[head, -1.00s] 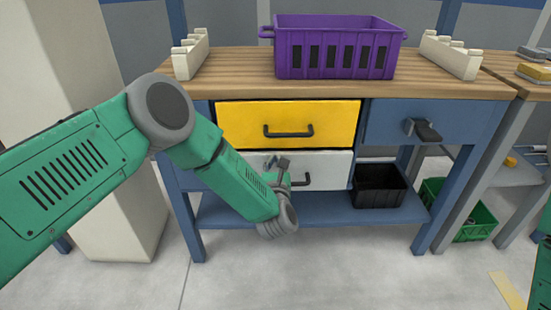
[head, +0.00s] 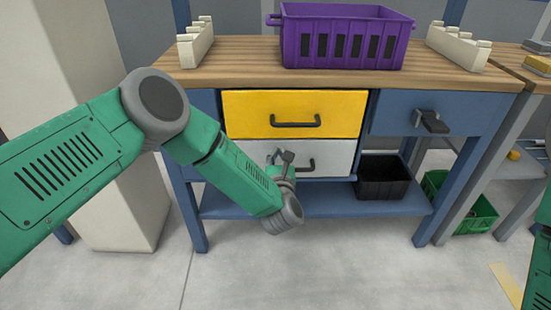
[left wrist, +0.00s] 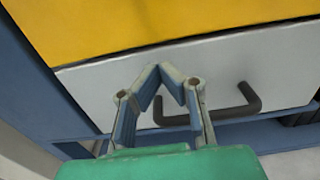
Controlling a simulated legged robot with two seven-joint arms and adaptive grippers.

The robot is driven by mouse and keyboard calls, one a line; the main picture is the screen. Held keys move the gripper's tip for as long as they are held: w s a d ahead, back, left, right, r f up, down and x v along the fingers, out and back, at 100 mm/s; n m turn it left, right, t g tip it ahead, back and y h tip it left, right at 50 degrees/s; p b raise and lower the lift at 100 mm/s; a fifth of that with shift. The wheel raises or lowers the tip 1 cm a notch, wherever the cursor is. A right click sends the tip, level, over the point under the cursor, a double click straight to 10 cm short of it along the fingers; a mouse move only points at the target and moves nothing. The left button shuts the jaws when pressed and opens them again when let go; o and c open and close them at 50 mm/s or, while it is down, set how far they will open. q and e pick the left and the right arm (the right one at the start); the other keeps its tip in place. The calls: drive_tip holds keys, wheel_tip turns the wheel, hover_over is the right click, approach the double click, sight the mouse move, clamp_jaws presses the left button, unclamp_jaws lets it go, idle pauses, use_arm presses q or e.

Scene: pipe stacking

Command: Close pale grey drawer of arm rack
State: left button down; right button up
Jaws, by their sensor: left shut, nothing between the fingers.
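The pale grey drawer (head: 335,160) is the lower drawer of the blue rack, under a yellow drawer (head: 340,105). Its front looks about flush with the yellow one; a small remaining gap is hard to judge. Its dark handle (head: 306,165) sticks out at its middle. My left gripper (head: 281,158) is shut and empty, at the drawer front left of the handle. In the left wrist view, the fingertips (left wrist: 160,76) meet in front of the grey face (left wrist: 240,70), with the handle (left wrist: 245,100) to their right. Contact cannot be told. My right gripper is out of view.
A purple crate (head: 345,40) stands on the wooden top between two cream notched holders (head: 196,45) (head: 458,47). A black bin (head: 384,178) sits on the lower shelf, right of the drawer. A green crate (head: 470,215) is farther right. The floor in front is clear.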

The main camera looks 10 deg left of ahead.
use_arm(q)
drive_tip(key=s+d+f+m+g+h+p, duration=0.1)
drive_tip(key=s+d+f+m+h+p, duration=0.15)
drive_tip(key=s+m, duration=0.35)
drive_tip(key=s+d+f+m+g+h+p, duration=0.1)
drive_tip(key=s+d+f+m+h, duration=0.2)
drive_tip(key=s, duration=0.5)
drive_tip(key=s+a+f+m+g+h, duration=0.1)
drive_tip(key=s+a+f+m+g, duration=0.25)
drive_tip(key=s+m, duration=0.45)
drive_tip(key=s+a+f+m+g+h, duration=0.1)
drive_tip(key=s+a+f+m+g, duration=0.1)
drive_tip(key=s+f+m+g, duration=0.5)
drive_tip(key=s+a+r+m+g+y, duration=0.1)
drive_tip(key=s+a+r+m+g, duration=0.1)
drive_tip(key=s+a+m, duration=0.55)
drive_tip(key=s+a+r+m+g+y, duration=0.25)
drive_tip(key=s+a+m, duration=0.25)
drive_tip(key=s+m, duration=0.45)
wheel_tip(320, 180, up, 11)
drive_tip(key=n+h+p, duration=0.1)
drive_tip(key=p, duration=1.1)
drive_tip(key=shift+s+d+p, duration=0.2)
drive_tip(key=shift+s+p, duration=0.05)
drive_tip(key=shift+p, duration=0.15)
